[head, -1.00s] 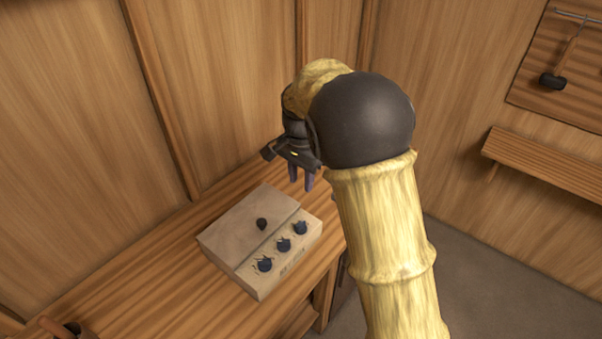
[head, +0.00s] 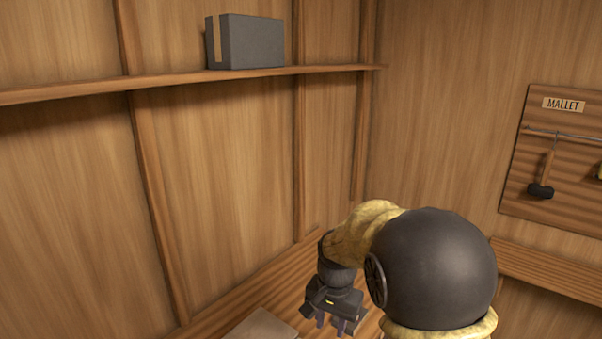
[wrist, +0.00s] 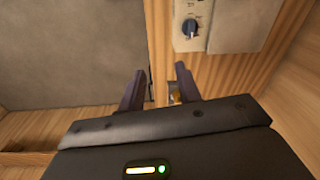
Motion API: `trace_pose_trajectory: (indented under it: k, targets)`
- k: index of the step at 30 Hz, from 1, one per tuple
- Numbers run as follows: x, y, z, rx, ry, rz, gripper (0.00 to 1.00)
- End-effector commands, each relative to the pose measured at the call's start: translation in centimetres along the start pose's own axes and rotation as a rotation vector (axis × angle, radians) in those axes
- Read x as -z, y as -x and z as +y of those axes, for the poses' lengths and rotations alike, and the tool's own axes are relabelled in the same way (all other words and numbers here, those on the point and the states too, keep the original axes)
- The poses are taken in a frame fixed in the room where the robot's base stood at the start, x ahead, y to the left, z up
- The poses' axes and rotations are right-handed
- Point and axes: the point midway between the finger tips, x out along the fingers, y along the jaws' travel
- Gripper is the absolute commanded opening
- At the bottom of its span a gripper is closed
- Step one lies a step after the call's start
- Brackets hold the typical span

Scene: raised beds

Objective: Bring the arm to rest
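My gripper (head: 331,324) is low in the head view, to the right of the pale control box (head: 264,326), with its fingers pointing down. In the wrist view the two dark fingers (wrist: 160,78) stand apart with nothing held between them. The control box (wrist: 244,24) shows at the top right of the wrist view, with one dark knob (wrist: 190,27) on its face. A small brass-coloured thing shows beside the right finger, too small to make out. Most of the box is cut off in the head view.
The wooden bench (head: 235,312) runs along the left wall. A wall shelf (head: 165,80) holds a grey box (head: 246,42). A mallet (head: 545,178) hangs on a labelled board at the right, above a lower wooden ledge (head: 560,272).

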Motion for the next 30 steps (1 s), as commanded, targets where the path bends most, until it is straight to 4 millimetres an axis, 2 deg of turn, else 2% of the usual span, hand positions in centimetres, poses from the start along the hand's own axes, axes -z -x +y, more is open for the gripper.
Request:
trace_pose_trajectory:
  k: [1, 5, 9, 12, 15, 18, 30]
  targets:
    - [-0.6, -0.1, 1.9, 0.009, 0.034, 0.01, 0.34]
    - [-2.3, -0.8, 6.0, 0.026, 0.154, 0.05, 0.34]
    - [-4.8, -1.5, 10.1, 0.031, 0.289, 0.1, 0.34]
    - [-6.7, -2.0, 12.6, 0.027, 0.383, 0.135, 0.34]
    - [-8.2, -2.4, 14.2, 0.021, 0.452, 0.161, 0.34]
    - [-8.9, -2.7, 14.8, 0.017, 0.487, 0.173, 0.34]
    - [-8.9, -2.7, 14.8, 0.017, 0.491, 0.174, 0.34]
